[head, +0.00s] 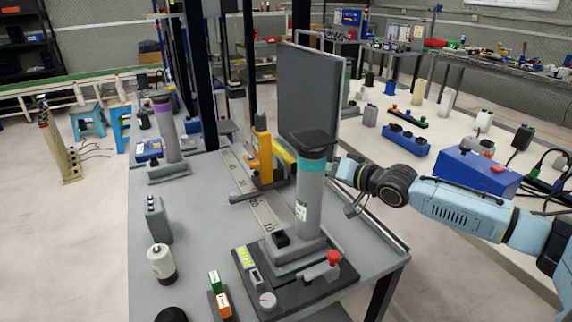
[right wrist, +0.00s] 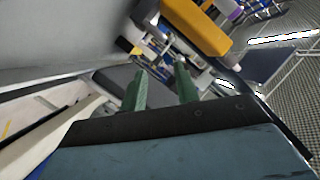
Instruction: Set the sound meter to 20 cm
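The sound meter appears to be the yellow upright device (head: 262,158) on a dark foot, standing on a pale numbered scale (head: 264,213) in the head view. Its exact reading is too small to tell. A yellow body, probably the same meter (right wrist: 198,28), shows at the top of the right wrist view. My right gripper (head: 338,170) is right of the meter, beside and partly behind a grey cylinder (head: 309,205). In the right wrist view its two green fingers (right wrist: 161,82) stand apart with nothing clearly held. My left gripper is not in view.
A tall dark panel (head: 308,95) stands behind the meter. The grey cylinder, with a teal band, sits on a black base with a red knob (head: 334,257). Another grey cylinder (head: 165,130) stands at the far left end. Small items line the table's left edge.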

